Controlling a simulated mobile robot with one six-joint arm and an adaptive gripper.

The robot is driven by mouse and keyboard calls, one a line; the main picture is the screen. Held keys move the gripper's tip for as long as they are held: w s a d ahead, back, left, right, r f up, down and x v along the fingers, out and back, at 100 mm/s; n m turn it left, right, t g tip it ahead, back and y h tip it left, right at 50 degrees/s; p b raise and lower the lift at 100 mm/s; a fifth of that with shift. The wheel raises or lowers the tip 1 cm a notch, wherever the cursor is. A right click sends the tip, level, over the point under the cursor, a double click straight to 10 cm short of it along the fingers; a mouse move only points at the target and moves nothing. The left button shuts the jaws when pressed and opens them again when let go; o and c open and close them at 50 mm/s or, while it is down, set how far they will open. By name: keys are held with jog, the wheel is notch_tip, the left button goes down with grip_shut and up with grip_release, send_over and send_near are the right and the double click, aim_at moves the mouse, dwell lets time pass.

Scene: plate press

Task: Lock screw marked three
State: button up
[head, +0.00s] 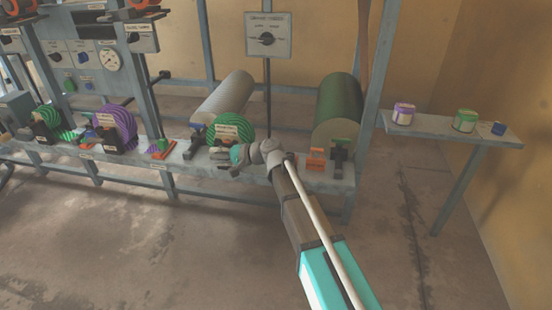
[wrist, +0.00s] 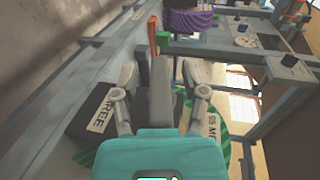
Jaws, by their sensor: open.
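My gripper (head: 232,155) is open in front of the green striped wheel (head: 232,130) on the long bench. In the wrist view my gripper (wrist: 160,85) has its fingers on either side of a grey upright bar (wrist: 161,95); I cannot tell whether they touch it. A black block (wrist: 92,108) left of the fingers has a white label whose visible end reads "REE"; the rest is hidden. The screw marked three cannot be made out for certain. Another white label (wrist: 211,123) shows partly right of the fingers, by the green striped wheel.
An orange block (head: 316,159) is to the right. A purple striped wheel (head: 118,127) is to the left. A side table (head: 450,128) holds two cans. The floor in front is clear.

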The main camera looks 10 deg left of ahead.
jog(key=shift+r+h+p, duration=0.15)
jog(key=shift+h+p, duration=0.45)
jog(key=shift+p, duration=0.45)
jog(key=shift+h+p, duration=0.5)
jog(key=shift+p, duration=0.2)
jog(key=h+p, duration=0.3)
jog(key=p, duration=0.1)
jog(key=p+v, duration=1)
jog(key=v, duration=0.4)
jog(key=s+d+f+h+p, duration=0.1)
jog(key=s+d+h, duration=0.2)
jog(key=d, duration=0.6)
jog(key=s+d+f+t+h+p, duration=0.1)
jog(key=s+d+h, duration=0.3)
jog(key=d, duration=0.5)
jog(key=shift+s+t+h+p, duration=0.15)
jog(key=shift+t+h+p, duration=0.15)
jog(key=shift+f, duration=0.15)
jog(key=shift+o, duration=0.2)
jog(key=shift+a, duration=0.1)
